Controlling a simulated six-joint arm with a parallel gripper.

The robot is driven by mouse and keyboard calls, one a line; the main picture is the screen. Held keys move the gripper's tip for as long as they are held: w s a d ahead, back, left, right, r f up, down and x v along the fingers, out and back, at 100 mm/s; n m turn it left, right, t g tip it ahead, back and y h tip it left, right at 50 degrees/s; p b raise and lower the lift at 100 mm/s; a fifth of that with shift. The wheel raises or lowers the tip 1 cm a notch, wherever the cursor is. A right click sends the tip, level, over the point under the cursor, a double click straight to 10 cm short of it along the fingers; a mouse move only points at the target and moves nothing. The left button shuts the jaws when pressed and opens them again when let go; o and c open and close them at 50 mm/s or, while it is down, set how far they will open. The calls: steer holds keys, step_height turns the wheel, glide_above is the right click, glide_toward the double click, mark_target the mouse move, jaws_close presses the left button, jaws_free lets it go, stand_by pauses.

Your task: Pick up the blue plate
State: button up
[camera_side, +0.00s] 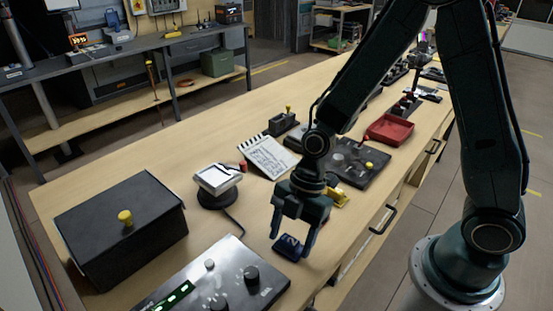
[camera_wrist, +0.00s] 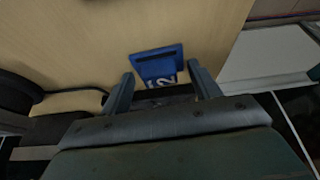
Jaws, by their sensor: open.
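The blue plate (camera_side: 289,246) is small and lies on the wooden table near its front edge in the side view. In the wrist view the blue plate (camera_wrist: 158,64) shows white markings and a dark slot or strip near its far edge. My gripper (camera_side: 289,245) points down over the plate, its two fingers apart. In the wrist view my gripper (camera_wrist: 163,85) is open, with one finger on each side of the plate's near part. I cannot tell how high the fingertips are above the table. The near end of the plate is hidden by the gripper.
A control panel with knobs (camera_side: 215,283) and a black box with a yellow knob (camera_side: 120,232) lie left of the plate. A yellow object (camera_side: 338,196) sits just behind the gripper. A white-topped device (camera_side: 217,179) and red tray (camera_side: 390,130) stand farther back.

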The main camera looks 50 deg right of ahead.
mark_target(291, 238)
steer(key=c, duration=0.7)
steer(key=shift+r, duration=0.15)
step_height(291, 238, up, 20)
steer(key=shift+f, duration=0.15)
stand_by(0.4)
stand_by(0.4)
